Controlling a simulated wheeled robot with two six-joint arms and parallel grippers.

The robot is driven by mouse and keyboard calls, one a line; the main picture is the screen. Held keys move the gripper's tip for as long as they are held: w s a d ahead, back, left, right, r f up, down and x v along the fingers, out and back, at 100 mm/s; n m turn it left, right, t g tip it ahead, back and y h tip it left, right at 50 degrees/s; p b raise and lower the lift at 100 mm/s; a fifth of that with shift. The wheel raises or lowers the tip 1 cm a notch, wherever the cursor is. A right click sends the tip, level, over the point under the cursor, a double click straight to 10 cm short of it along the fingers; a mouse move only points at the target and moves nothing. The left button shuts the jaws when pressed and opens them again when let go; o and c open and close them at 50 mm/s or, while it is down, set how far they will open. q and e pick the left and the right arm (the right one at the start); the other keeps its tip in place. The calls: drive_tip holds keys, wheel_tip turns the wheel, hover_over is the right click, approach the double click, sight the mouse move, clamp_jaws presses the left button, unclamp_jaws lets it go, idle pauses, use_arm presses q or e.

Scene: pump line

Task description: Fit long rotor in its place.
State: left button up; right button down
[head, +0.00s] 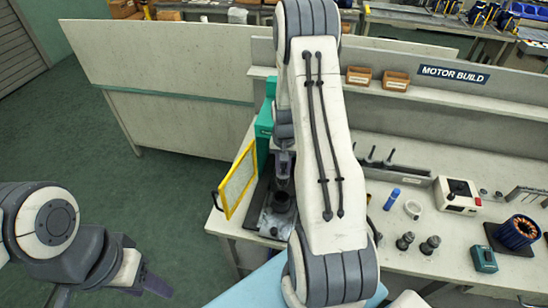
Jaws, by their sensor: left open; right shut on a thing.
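My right gripper (284,165) points down beside my raised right arm, over a dark fixture (277,218) at the left end of the bench. It is shut on a dark part (283,197), small and partly covered by the gripper and arm. I cannot tell for sure that this part is the long rotor, or whether it touches the fixture. Two short dark metal parts with knobbed tops, one on the left (405,241) and one on the right (430,245), stand on the bench. My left gripper (150,282) is open and empty, low at the left over the floor.
A yellow-framed guard door (238,180) stands open left of the fixture, with a green machine body (265,125) behind. On the bench are a blue cylinder (392,199), a white ring (413,210), a control box (457,195), a copper-wound stator (517,232) and a green device (484,259).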

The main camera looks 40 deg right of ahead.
sight(282, 186)
drive_tip(key=shift+w, duration=0.15)
drive_tip(key=shift+a+f, duration=0.1)
drive_tip(key=shift+f, duration=0.1)
wheel_tip(282, 186, down, 2)
drive_tip(key=shift+f+b, duration=0.1)
drive_tip(key=shift+b, duration=0.9)
drive_tip(key=shift+f+b, duration=0.6)
drive_tip(key=shift+f, duration=0.25)
drive_tip(key=shift+f+b, duration=1.35)
drive_tip(key=shift+f, duration=0.35)
idle(1.4)
drive_tip(key=shift+f+b, duration=0.5)
drive_tip(key=shift+f, duration=0.25)
drive_tip(key=shift+f+b, duration=0.3)
drive_tip(key=shift+f, duration=0.05)
